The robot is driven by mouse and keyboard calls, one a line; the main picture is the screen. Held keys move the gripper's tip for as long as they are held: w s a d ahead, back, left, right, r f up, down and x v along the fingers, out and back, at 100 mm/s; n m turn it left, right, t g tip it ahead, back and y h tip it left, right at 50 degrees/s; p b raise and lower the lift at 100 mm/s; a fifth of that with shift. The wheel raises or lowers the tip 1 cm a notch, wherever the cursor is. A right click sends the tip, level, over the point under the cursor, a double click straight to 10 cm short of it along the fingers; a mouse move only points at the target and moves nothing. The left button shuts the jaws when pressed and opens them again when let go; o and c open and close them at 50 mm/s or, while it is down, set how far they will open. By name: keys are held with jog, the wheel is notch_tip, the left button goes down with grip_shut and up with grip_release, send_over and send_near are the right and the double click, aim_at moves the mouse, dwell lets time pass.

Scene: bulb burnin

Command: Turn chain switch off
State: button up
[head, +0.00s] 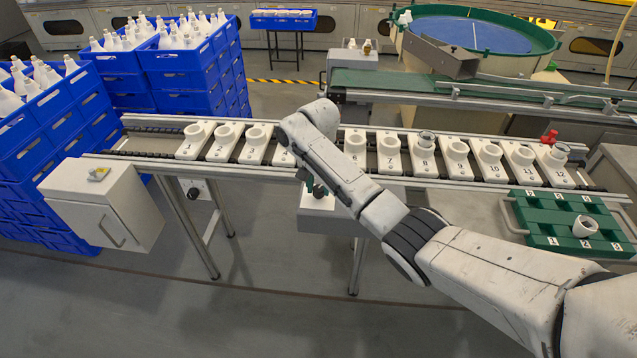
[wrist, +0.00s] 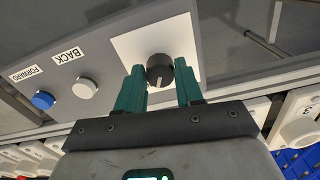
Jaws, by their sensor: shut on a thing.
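The chain switch is a black rotary knob (wrist: 160,66) on a white square plate (wrist: 128,44) of a grey control panel in the wrist view. My gripper (wrist: 161,78) has its two green fingers on either side of the knob, shut on it. A pale line shows on the knob's face. In the head view my gripper (head: 318,188) reaches down in front of the conveyor to a small light box (head: 317,203) at its near side. The arm hides most of the knob there.
A blue button (wrist: 43,100) marked FORWARD and a white button (wrist: 85,88) marked BACK sit beside the knob. The conveyor carries a row of numbered white holders (head: 390,155). A green tray (head: 545,215) stands right, blue crates (head: 190,80) left.

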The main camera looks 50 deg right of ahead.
aim_at(319, 188)
jog(key=n+p, duration=0.3)
jog(key=n, duration=0.3)
jog(key=shift+r, duration=0.15)
jog(key=n+p, duration=0.2)
jog(key=n, duration=0.4)
jog(key=shift+n, duration=0.4)
jog(key=o, duration=1)
notch_tip(319, 188, up, 11)
jog(key=shift+f, duration=0.2)
jog(key=shift+f, duration=0.1)
dwell(0.4)
